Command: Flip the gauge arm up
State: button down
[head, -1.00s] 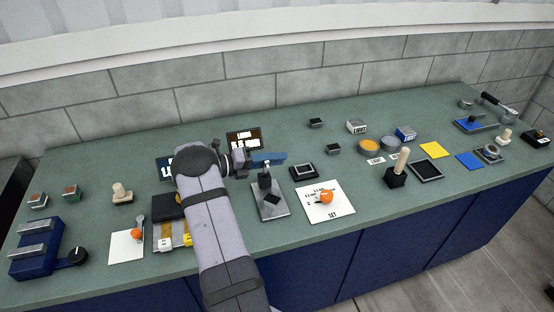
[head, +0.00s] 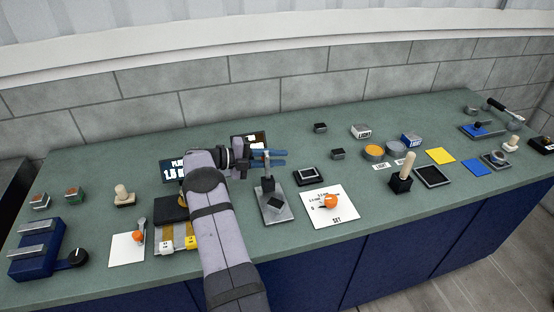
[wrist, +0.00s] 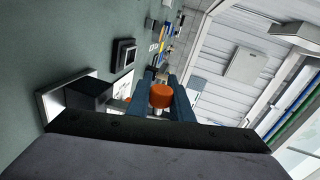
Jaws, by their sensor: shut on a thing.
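The gauge (head: 288,213) is a grey metal plate with a dark block on it, left of the white SET card. Its slim gauge arm (head: 267,172) stands about upright above the plate. My gripper (head: 282,158) reaches in level from the left, and its two blue fingers are closed on the upper part of the arm. In the wrist view, an orange cylinder (wrist: 160,95) sits between the blue fingers (wrist: 162,82); it seems to be the arm's tip. The lower part of the arm is partly hidden there.
The SET card (head: 345,215) with an orange knob (head: 331,201) lies right of the gauge. A black framed pad (head: 309,176) stands behind the card. Two small displays (head: 172,170) are partly hidden behind my arm.

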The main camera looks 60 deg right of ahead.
jog(key=c, duration=1.6)
grip_release()
jog(key=shift+o, duration=0.2)
jog(key=b+v, duration=0.3)
jog(key=v, duration=0.4)
jog(key=shift+w+a, duration=0.1)
jog(key=shift+w, duration=0.05)
